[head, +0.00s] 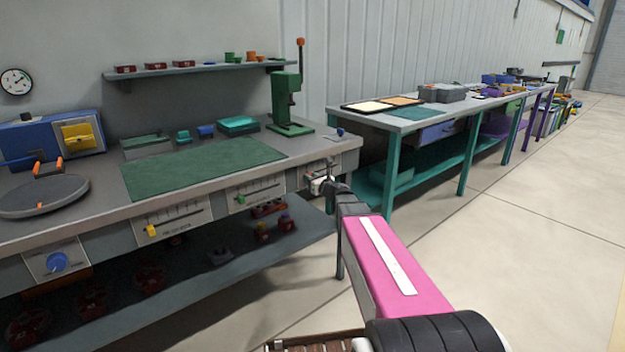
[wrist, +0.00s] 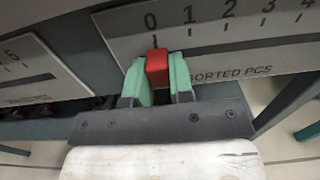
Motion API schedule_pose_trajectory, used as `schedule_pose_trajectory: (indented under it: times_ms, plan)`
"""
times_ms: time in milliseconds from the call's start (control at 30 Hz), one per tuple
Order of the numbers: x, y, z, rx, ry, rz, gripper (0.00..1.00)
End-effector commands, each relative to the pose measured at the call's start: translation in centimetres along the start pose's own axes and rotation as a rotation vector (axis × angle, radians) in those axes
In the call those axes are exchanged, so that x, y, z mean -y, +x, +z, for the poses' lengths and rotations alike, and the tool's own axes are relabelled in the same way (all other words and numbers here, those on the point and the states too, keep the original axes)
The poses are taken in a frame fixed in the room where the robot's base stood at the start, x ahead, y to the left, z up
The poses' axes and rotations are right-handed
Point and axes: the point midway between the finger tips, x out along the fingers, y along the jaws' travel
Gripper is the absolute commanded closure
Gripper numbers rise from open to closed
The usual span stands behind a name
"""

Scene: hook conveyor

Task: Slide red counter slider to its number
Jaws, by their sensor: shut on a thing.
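The red counter slider (wrist: 158,68) shows in the wrist view on a pale scale panel (wrist: 230,42) with the numbers 0 to 4 in view and lettering partly hidden, ending in "ORTED PCS". The slider is at the 0 mark, at the left end of the slot. My gripper (wrist: 157,80) is shut on it, with one green finger on each side. In the head view my gripper (head: 320,185) reaches the panel at the right end of the workbench front and hides the slider.
The bench front also carries a yellow slider (head: 151,230), a green slider (head: 241,199) and a blue knob (head: 57,262). A green press (head: 287,103) stands on the bench above. Open floor (head: 540,220) lies to the right.

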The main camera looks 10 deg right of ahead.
Motion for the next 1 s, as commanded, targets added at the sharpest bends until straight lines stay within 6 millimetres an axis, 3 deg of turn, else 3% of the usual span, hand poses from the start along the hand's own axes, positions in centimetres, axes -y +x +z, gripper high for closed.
schedule_pose_trajectory:
  times_ms: [33,100,467,1000]
  plan:
    - [-0.5,-0.1,-0.1,0.0,-0.001,0.012,0.69]
    - [-0.5,-0.1,-0.1,0.0,-0.001,0.011,0.53]
    - [-0.3,-0.7,0.0,0.0,-0.001,0.007,0.53]
    - [-0.4,-9.6,0.0,0.0,-0.001,0.007,0.53]
